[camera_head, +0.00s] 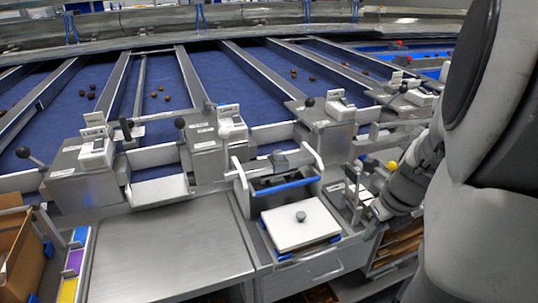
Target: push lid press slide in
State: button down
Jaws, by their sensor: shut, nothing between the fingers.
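The lid press stands in the middle of the bench, a grey frame (240,180) with a crossbar and a blue strip. Its slide is a white plate (285,233) with a round grey knob (300,216), and it sticks out in front of the frame toward the bench edge. My gripper (376,210) is to the right of the slide, apart from it, at the end of my arm coming in from the right. It is small in view and partly hidden by my wrist; it looks shut and empty.
A bare steel worktop (165,255) lies left of the press. A cardboard box (18,255) and coloured strips (74,262) are at far left. Grey boxes with black-knobbed levers (85,175) line the back, before blue belts with dates. A yellow knob (393,165) is near my wrist.

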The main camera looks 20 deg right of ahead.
aim_at(316, 198)
jog(key=shift+w+a+f+b, duration=0.1)
jog(key=shift+w+f+b, duration=0.4)
jog(key=shift+w+f, duration=0.85)
jog(key=shift+w+a+f+b, duration=0.1)
jog(key=shift+w+f+b, duration=0.5)
jog(key=shift+f, duration=1.2)
jog(key=shift+w+f+b, duration=0.35)
jog(key=shift+w+f, duration=0.85)
jog(key=shift+f, duration=0.4)
jog(key=w+p, duration=0.2)
jog(key=w, duration=0.3)
jog(key=w+p, duration=0.2)
jog(key=w, duration=0.4)
jog(key=w+p, duration=0.2)
jog(key=w, duration=0.3)
jog(key=shift+w+a, duration=0.15)
jog(key=shift+a, duration=0.15)
jog(key=shift+r, duration=0.1)
